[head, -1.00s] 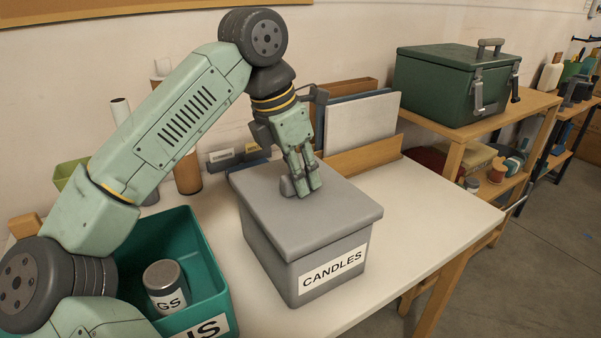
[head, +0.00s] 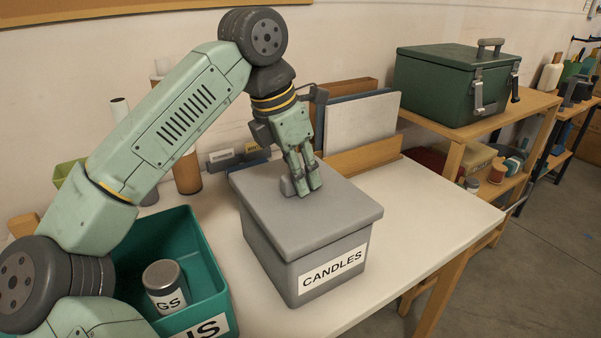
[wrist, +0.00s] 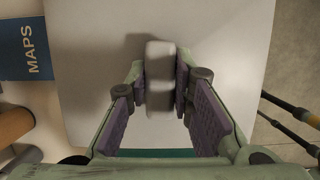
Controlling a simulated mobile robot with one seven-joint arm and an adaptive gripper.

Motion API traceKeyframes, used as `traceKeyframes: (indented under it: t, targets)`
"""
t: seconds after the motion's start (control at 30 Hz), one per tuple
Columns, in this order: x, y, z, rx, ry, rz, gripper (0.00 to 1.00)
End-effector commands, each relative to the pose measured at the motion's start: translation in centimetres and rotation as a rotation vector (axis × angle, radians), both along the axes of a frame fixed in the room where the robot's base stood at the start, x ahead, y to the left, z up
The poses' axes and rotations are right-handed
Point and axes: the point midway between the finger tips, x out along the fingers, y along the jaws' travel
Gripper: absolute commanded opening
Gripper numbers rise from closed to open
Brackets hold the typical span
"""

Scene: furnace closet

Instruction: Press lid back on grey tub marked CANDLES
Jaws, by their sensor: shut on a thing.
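The grey tub (head: 290,270) with a CANDLES label stands on the white table. Its grey lid (head: 325,215) lies over the top and overhangs the rim, looking about level. I cannot tell whether it is fully seated. My gripper (head: 302,192) points down at the lid's middle, shut on the lid's grey handle (head: 287,186). In the wrist view the handle (wrist: 160,75) stands between the purple finger pads, and the lid (wrist: 90,70) fills most of the picture. The tub walls are hidden there.
A teal crate (head: 205,262) holding a jar (head: 164,284) stands left of the tub. Boards (head: 360,122) stand behind it. A blue MAPS item (wrist: 27,50) shows in the wrist view. The table right of the tub is clear. A green chest (head: 440,85) sits on a shelf.

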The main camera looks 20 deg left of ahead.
Motion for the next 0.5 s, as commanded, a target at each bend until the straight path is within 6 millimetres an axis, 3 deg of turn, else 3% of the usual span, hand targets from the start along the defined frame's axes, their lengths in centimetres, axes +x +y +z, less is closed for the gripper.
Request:
traceKeyframes:
  t: [0.5]
  targets:
    - [0.0, 0.0, -1.1, 0.000, 0.000, 0.000, 0.00]
